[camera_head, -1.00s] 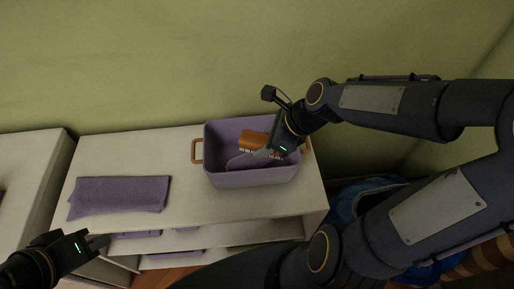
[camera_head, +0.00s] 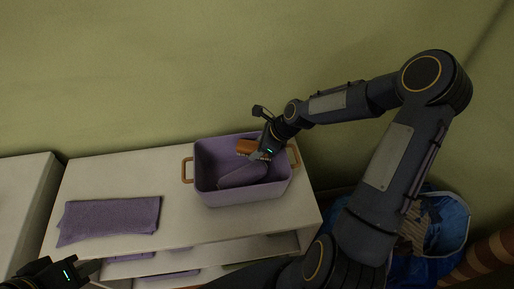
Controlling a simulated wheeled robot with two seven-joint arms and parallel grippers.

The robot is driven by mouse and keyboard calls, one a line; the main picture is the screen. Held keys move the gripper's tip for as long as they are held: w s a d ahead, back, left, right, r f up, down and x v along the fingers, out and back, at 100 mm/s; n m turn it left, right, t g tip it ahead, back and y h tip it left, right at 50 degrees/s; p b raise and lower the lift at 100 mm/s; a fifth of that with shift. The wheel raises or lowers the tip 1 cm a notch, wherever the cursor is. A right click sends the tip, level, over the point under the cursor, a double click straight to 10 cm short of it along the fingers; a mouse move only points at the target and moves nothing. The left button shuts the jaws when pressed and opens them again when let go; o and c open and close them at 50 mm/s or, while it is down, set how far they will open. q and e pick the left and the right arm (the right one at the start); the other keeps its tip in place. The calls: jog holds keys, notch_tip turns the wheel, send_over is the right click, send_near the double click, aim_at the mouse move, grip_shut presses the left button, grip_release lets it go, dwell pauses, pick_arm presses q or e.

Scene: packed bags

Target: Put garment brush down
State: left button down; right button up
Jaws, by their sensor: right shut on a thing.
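The garment brush (camera_head: 247,148) has an orange-brown body and shows at the far inner side of a purple bin (camera_head: 240,197) on the white shelf top. My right gripper (camera_head: 259,156) is at the bin's opening, shut on the brush. The gripper hides part of the brush, and I cannot tell whether the brush touches the bin. My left gripper (camera_head: 92,268) is at the lower left, in front of the shelf and away from the bin. Its fingers are small and dark, so its opening is unclear.
A folded purple cloth (camera_head: 110,217) lies left of the bin. A purple item (camera_head: 243,175) lies inside the bin. The white shelf (camera_head: 170,205) has free room between cloth and bin. A blue bag (camera_head: 450,222) stands on the floor at right.

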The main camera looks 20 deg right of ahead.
jog(key=shift+f, duration=0.2)
jog(key=shift+f+b, duration=0.45)
jog(key=shift+f, duration=0.15)
jog(key=o, duration=1.1)
jog(key=shift+s, duration=0.15)
